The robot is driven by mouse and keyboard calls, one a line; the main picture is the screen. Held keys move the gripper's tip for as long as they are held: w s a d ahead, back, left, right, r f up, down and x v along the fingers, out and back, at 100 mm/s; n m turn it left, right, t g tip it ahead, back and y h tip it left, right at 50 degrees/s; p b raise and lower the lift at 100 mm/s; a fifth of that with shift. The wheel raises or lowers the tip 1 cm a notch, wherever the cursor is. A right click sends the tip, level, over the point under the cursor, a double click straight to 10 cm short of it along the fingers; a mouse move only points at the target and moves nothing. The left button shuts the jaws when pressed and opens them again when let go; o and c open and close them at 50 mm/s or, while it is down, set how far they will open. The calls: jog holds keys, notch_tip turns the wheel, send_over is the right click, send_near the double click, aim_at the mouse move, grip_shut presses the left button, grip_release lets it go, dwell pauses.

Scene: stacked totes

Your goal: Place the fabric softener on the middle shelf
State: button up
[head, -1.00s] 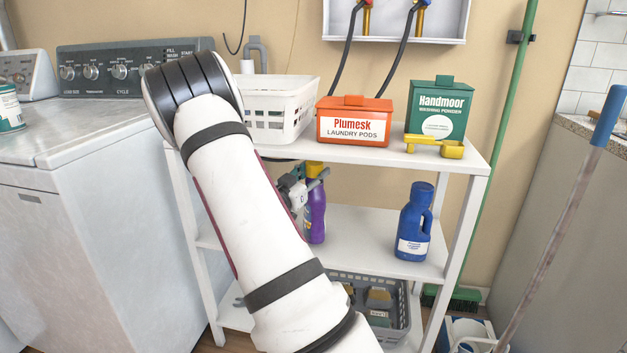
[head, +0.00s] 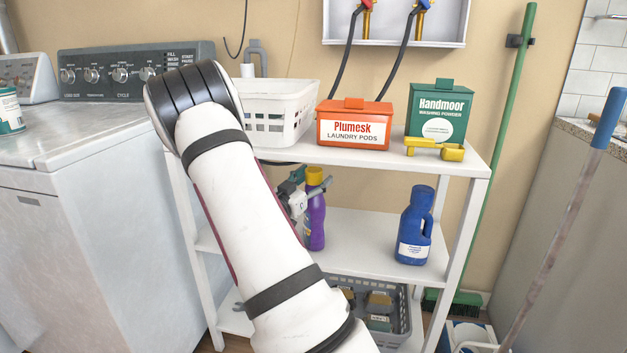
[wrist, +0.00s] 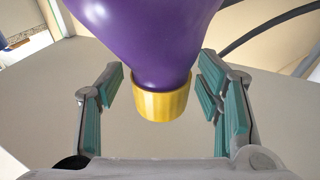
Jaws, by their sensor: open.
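A purple bottle with a yellow cap, seemingly the fabric softener (head: 315,222), stands upright on the middle shelf (head: 355,240) of the white rack, towards its left. My gripper (head: 311,184) is at the bottle's upper part, partly hidden by my arm. In the wrist view, my gripper (wrist: 161,72) is open, with one teal-padded finger on each side of the bottle (wrist: 145,40) and its yellow cap (wrist: 162,103). Gaps show between the cap and both fingers. The bottle's base is out of the wrist view.
A blue jug (head: 414,228) stands at the right of the middle shelf. The top shelf holds a white basket (head: 290,108), an orange pods box (head: 353,128), a green powder box (head: 440,112) and a yellow object (head: 435,148). A grey basket (head: 398,325) is below. The middle shelf's centre is clear.

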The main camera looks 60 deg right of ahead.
jog(key=a+f+p, duration=0.2)
jog(key=a+p, duration=0.1)
jog(key=a, duration=0.9)
jog(key=w+a+r+n+t+y, duration=0.2)
jog(key=w+a+n+t+y, duration=0.2)
jog(key=w+a+t+y, duration=0.55)
jog(key=s+a+r+n+y, duration=0.25)
jog(key=a+y, duration=0.25)
jog(key=a, duration=0.5)
jog(key=s+a+r+n+y, duration=0.1)
jog(key=a+r+n+y, duration=0.3)
jog(key=a, duration=0.6)
jog(key=s+a+r+n+g+y, duration=0.1)
jog(key=s+a+n+g+y, duration=0.45)
jog(key=s, duration=0.75)
jog(key=s+n+g+h, duration=0.1)
jog(key=s+g+h, duration=0.2)
jog(key=s, duration=1.8)
jog(key=shift+s+d+n+g+h, duration=0.25)
jog(key=shift+d+n+g+h, duration=0.15)
jog(key=shift+h, duration=0.2)
